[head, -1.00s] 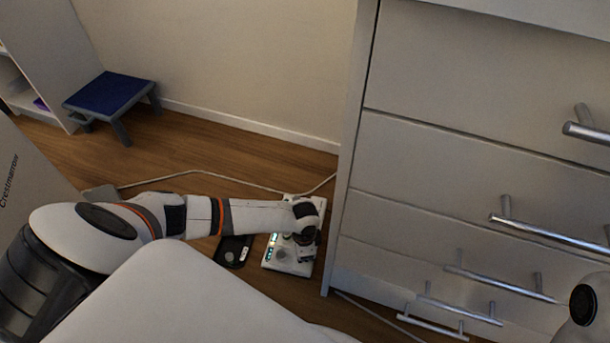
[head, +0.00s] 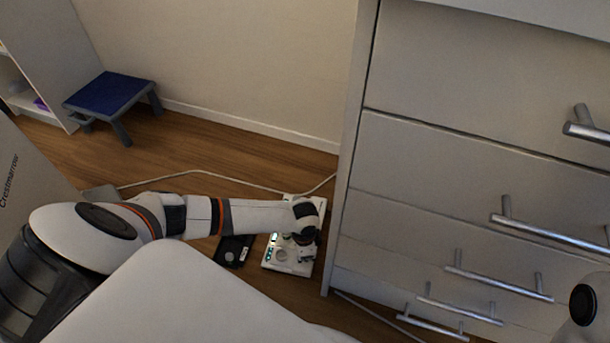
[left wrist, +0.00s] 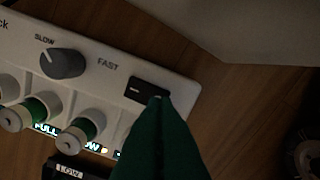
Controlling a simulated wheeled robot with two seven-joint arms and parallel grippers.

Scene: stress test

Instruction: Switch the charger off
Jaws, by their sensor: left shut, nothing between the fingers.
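The charger is a white box on the wooden floor beside the drawers in the head view (head: 280,262). In the left wrist view the charger (left wrist: 110,65) shows a grey dial (left wrist: 62,64) between SLOW and FAST, green batteries (left wrist: 85,127), lit display text and a black rocker switch (left wrist: 143,88). My left gripper (left wrist: 160,102) is shut and empty, its tip over the right end of the switch. Whether it touches cannot be told. In the head view my left gripper (head: 304,238) is over the charger and hides part of it. My right gripper is out of view.
A dark tray (head: 233,251) lies left of the charger. A white cable (head: 215,172) runs along the floor behind it. A drawer unit (head: 400,210) with bar handles stands close on the right. A blue-topped step stool (head: 110,93) stands at the back left.

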